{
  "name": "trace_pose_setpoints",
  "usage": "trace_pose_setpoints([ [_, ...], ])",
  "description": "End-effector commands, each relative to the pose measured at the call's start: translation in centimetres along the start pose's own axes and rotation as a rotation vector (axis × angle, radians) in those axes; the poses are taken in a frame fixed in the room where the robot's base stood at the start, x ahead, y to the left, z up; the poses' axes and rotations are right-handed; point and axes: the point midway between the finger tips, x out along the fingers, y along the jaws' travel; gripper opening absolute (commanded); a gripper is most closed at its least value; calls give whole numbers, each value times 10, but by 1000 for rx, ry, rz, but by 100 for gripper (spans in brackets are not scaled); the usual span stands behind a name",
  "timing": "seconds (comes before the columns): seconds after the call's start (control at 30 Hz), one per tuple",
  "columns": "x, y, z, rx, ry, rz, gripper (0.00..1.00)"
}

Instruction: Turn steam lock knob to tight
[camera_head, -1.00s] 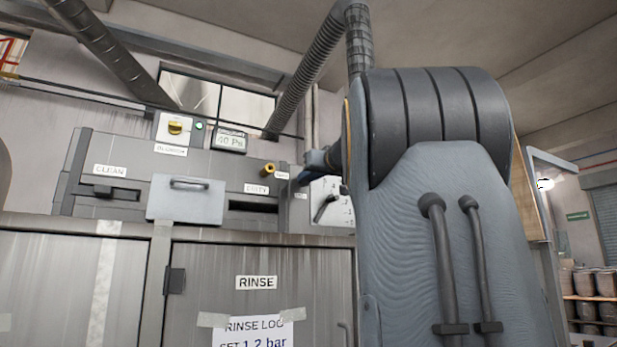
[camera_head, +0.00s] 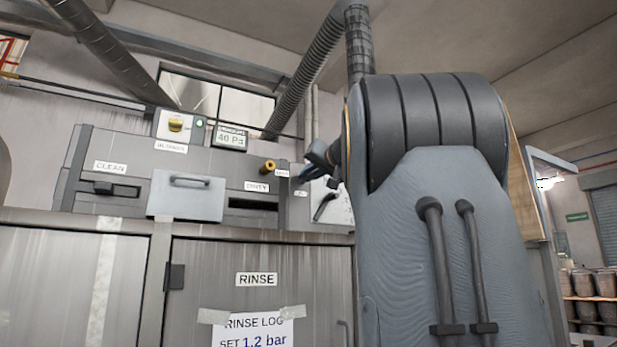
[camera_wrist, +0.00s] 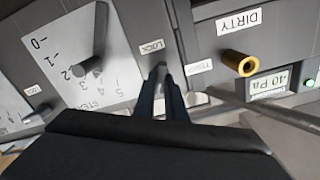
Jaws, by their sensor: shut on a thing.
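The steam lock knob (camera_wrist: 161,70) is a small grey knob below the LOCK label (camera_wrist: 152,47) in the wrist view, where the panel shows upside down. My gripper (camera_wrist: 166,84) has its dark blue fingers shut around the knob, which hides most of it. No mark on the knob shows which way it is set. In the head view my gripper (camera_head: 301,177) shows small and blue at the panel, partly behind my arm, and the knob cannot be made out.
Beside the knob is a numbered white dial plate (camera_wrist: 52,50) with a grey lever (camera_wrist: 98,45). On its other side are a brass knob (camera_wrist: 240,63), a TEST label (camera_wrist: 194,68) and a display reading 40 Pa (camera_wrist: 269,80).

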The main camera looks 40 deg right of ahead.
Motion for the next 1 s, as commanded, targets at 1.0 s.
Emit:
trace_pose_setpoints([
  [1.0, 0, 4, 2, 926, -1, 1, 0],
])
